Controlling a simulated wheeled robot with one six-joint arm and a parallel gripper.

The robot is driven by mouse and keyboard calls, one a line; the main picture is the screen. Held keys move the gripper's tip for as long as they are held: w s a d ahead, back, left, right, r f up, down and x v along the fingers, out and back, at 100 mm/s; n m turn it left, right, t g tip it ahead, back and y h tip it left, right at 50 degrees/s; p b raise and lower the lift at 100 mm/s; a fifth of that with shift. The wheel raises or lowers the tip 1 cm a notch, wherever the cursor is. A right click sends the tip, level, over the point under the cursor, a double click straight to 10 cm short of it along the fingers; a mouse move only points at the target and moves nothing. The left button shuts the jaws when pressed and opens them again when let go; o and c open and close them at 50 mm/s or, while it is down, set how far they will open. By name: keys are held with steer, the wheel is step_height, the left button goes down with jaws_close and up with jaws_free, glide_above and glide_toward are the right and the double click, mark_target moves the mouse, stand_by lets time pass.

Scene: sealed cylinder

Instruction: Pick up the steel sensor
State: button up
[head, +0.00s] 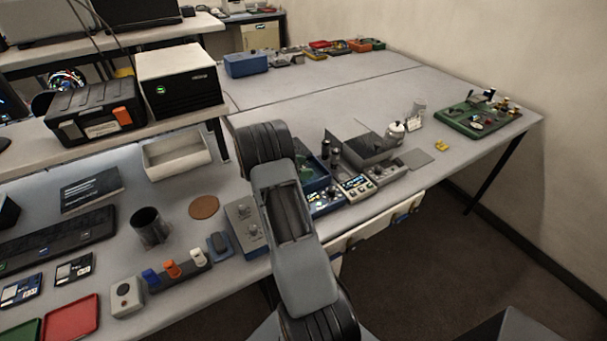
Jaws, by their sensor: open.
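I cannot tell for sure which thing is the steel sensor. My arm rises through the middle of the head view and covers part of the bench. My gripper does not show.
A green board (478,117) lies far right. The back middle bench is clear.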

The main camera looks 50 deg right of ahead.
steer(key=shift+c, duration=0.3)
steer(key=c, duration=1)
steer(key=shift+r, duration=0.15)
